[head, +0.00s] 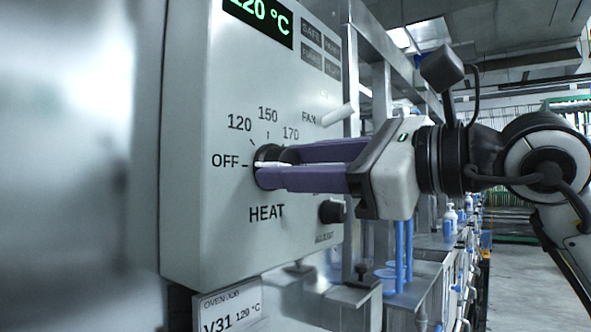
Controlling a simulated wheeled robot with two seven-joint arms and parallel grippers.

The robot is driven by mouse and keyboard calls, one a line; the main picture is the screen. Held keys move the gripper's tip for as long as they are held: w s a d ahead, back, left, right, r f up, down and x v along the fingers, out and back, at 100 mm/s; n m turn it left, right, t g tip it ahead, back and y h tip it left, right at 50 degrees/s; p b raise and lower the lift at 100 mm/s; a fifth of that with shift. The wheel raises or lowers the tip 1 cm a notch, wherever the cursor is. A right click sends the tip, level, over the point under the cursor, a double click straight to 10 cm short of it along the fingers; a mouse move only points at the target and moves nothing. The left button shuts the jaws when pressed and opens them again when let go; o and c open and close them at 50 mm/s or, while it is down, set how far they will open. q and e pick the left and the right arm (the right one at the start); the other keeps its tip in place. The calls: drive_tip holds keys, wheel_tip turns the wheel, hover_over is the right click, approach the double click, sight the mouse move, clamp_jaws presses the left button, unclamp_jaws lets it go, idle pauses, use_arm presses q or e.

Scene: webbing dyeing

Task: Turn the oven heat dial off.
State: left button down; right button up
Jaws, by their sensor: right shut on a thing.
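The heat dial (268,153) is a dark round knob on the light grey oven control panel (215,100). It sits above the word HEAT, with marks OFF, 120, 150 and 170 around it. A white pointer line on the dial points left, about at the OFF mark. My right gripper (272,168) comes in from the right, and its purple fingers are shut on the dial, hiding much of it. The green display (262,14) at the top reads 120 °C. My left gripper is not in view.
A white FAN lever (338,115) and a smaller dark knob (332,211) are close to my right gripper on the same panel. A label (228,308) reading V31 120 °C hangs below. Blue-handled items and bottles (450,215) line the benches behind. The floor at right is open.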

drive_tip(key=shift+n, duration=0.5)
drive_tip(key=o, duration=1)
drive_tip(key=shift+o, duration=0.2)
drive_tip(key=shift+s+d, duration=0.1)
drive_tip(key=b+v, duration=0.1)
drive_tip(key=v, duration=0.9)
drive_tip(key=shift+b, duration=0.4)
